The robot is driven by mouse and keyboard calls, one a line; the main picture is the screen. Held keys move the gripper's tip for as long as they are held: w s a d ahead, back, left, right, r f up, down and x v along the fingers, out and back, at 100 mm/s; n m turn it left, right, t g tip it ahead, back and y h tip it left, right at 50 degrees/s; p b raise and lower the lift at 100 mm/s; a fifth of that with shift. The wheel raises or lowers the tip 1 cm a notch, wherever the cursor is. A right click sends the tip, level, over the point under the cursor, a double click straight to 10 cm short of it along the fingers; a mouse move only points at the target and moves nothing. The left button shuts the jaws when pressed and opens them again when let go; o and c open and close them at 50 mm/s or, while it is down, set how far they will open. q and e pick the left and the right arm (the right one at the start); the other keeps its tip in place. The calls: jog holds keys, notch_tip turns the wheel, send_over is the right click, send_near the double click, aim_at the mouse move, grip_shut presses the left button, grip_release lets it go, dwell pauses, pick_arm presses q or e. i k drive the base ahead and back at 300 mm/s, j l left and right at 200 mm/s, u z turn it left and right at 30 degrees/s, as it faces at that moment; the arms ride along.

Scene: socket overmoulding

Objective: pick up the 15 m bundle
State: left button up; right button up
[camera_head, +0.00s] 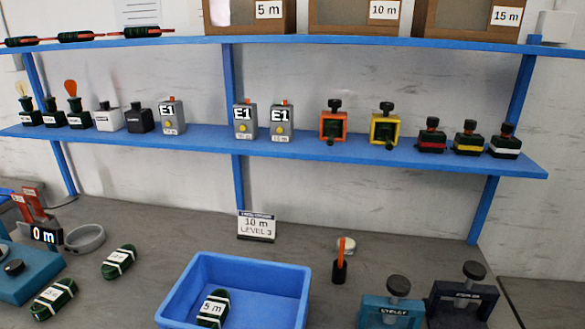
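Dark green cable bundles with white bands show in the head view. One bundle (118,262) lies on the grey bench at left, and another bundle (53,298) lies nearer, beside a teal device. A third bundle (212,308) is inside the blue bin (250,265). Several similar dark bundles with red ends (80,36) lie on the top shelf at left. The bundle labels are too small to read surely, so I cannot tell which is 15 m. Neither of my grippers is in view.
Boxes marked 5 m, 10 m and 15 m (470,22) stand on the blue top shelf. The lower shelf (310,148) holds several small devices. A grey ring (85,238) and clamps (392,305) flank the bench.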

aim_at(54, 299)
jog(key=u, duration=1.7)
jog(key=i, duration=0.1)
jog(key=j+z, duration=0.05)
